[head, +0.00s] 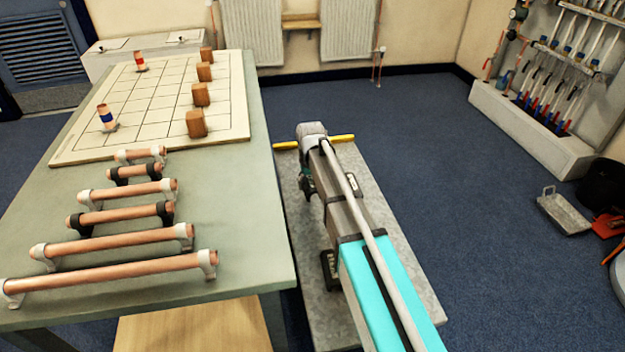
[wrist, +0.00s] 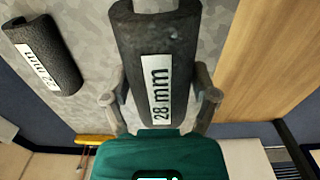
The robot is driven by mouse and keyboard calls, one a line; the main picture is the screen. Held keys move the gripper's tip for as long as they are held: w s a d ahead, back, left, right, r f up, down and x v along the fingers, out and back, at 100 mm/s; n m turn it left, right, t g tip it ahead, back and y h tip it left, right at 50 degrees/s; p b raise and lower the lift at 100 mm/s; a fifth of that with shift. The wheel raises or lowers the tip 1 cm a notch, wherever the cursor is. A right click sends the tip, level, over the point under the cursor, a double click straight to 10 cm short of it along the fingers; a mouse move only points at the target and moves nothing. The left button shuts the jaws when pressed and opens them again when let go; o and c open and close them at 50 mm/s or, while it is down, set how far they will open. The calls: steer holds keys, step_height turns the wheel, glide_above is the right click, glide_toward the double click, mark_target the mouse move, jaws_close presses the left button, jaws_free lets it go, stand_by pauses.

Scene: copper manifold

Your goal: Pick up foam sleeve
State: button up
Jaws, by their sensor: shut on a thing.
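In the wrist view, a dark grey foam sleeve (wrist: 157,50) with a white "28 mm" label lies lengthwise between the fingers of my gripper (wrist: 160,103). The fingers are shut on it near its lower end, one on each side. A second dark foam sleeve (wrist: 50,55), labelled "22 mm", lies to the left on a mottled grey surface (wrist: 95,25). In the head view, my arm covers most of the gripper and the held sleeve. A dark sleeve (head: 330,271) shows beside my arm on the grey cart top. Whether the held sleeve touches the surface cannot be told.
A green bench (head: 235,200) stands left of the cart, with several copper pipes in clips (head: 120,275) and a gridded board (head: 150,138). A yellow bar (head: 343,138) runs along the cart's far edge. Blue floor to the right is mostly open, with a grey box (head: 563,213).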

steer(key=s+r+p, duration=0.1)
steer(key=r, duration=0.1)
steer(key=s+r+p, duration=0.1)
steer(key=shift+s+d+r+p, duration=0.2)
steer(key=shift+s+r+p, duration=0.2)
steer(key=s+r+p, duration=0.3)
steer(key=s, duration=0.5)
steer(key=shift+s+d+r, duration=0.15)
steer(key=shift+s+d, duration=0.2)
steer(key=shift+d, duration=0.1)
stand_by(0.7)
steer(key=shift+r, duration=0.1)
step_height(320, 180, up, 28)
steer(key=p, duration=2.8)
steer(key=shift+s, duration=0.1)
